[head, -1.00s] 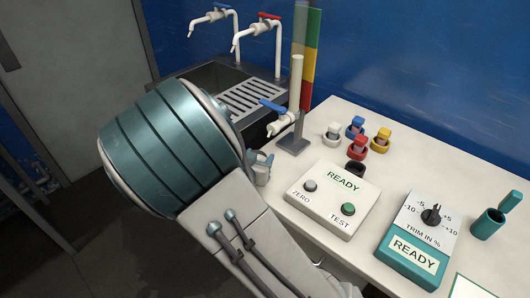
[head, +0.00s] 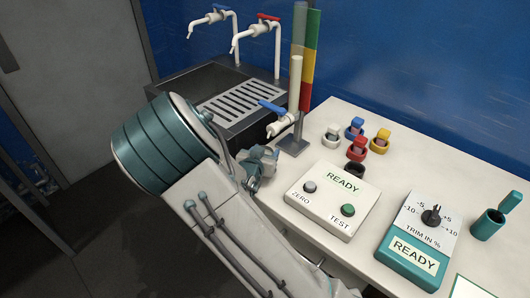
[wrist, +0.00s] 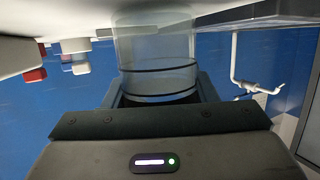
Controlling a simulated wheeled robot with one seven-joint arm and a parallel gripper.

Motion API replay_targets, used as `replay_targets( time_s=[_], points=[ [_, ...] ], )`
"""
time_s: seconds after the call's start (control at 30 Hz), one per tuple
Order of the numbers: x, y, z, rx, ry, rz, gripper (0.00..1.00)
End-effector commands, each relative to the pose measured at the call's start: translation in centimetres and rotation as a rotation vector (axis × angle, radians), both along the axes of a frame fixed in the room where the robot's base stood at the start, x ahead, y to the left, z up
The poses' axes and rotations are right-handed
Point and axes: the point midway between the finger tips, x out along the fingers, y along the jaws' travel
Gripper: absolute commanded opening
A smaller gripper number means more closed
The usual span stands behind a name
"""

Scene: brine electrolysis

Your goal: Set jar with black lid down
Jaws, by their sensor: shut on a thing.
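My gripper (head: 260,163) is at the left edge of the white bench, below the tap on the post. In the wrist view a clear jar (wrist: 155,50) with two thin dark bands stands between the jaws, and my gripper (wrist: 155,95) is shut on it. No black lid can be made out on the jar. In the head view the jar is hidden or too small to tell. I cannot tell whether it touches any surface.
Several coloured jars, including a red-lidded one (head: 357,148), stand in holders on the bench (head: 430,160). A black ring (head: 355,170) lies in front of them. A READY box (head: 330,200) with two buttons, a trim box (head: 415,245) and a sink (head: 185,88) are nearby.

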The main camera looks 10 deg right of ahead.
Motion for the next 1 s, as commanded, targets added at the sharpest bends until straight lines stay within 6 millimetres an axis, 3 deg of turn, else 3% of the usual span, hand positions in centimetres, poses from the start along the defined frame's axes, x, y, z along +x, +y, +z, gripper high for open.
replay_targets(
  time_s=[0.13, 0.17, 0.23, 0.63, 1.0],
  points=[
    [0.0, 0.0, -0.4, -0.001, -0.001, 0.0, 0.2],
    [0.0, 0.0, -0.4, 0.0, 0.0, 0.0, 0.55],
    [0.0, 0.0, -0.3, 0.0, 0.0, 0.0, 0.74],
    [-0.1, 0.1, 0.2, 0.0, 0.0, 0.001, 0.74],
    [-5.8, 3.7, 2.3, 0.003, 0.0, 0.005, 0.74]
  ],
)
